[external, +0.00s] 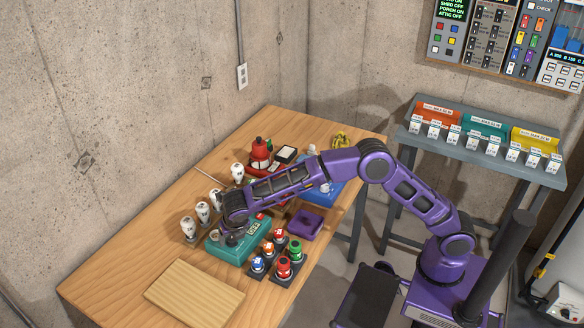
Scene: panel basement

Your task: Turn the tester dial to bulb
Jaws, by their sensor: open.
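The teal tester (217,249) lies on the wooden table, with a small display on its right part. My gripper (231,237) is over the left part of the tester, pointing down, with its jaws open. The dial is hidden or too small to tell under the gripper, so its setting cannot be read. I cannot tell whether the fingers touch it. Several white bulbs stand along the tester's back left, one of them a white bulb (189,228) at the near end.
Several coloured knobs on dark bases, including a red one (283,266), stand right of the tester. A light wooden board (194,293) lies at the front. A purple tray (305,223) and a red device (261,150) are further back. A grey shelf (480,165) with coloured bins stands apart at right.

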